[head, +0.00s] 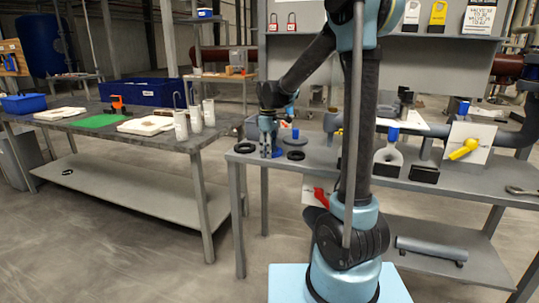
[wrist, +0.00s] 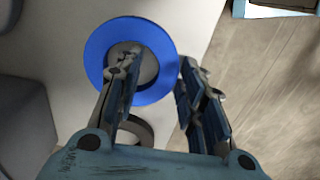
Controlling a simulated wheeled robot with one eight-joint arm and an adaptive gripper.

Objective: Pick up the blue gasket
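The blue gasket (wrist: 98,45) is a flat ring in the upper left of the wrist view, with a grey opening in its middle. My gripper (wrist: 160,65) is open. In the wrist view, its left finger lies over the ring's opening and its right finger is just outside the ring's right edge, so the band's right side shows between them. I cannot tell how far the fingertips are above the ring, or whether they touch it. In the head view, my gripper (head: 268,143) points down at the bench's left end, with a bit of blue (head: 277,153) at its fingertips.
Black rings (head: 245,148) (head: 296,155) lie on the grey bench (head: 323,157) beside my gripper. A blue-topped part (head: 295,134) stands close on the right. The bench edge is near, with floor beyond.

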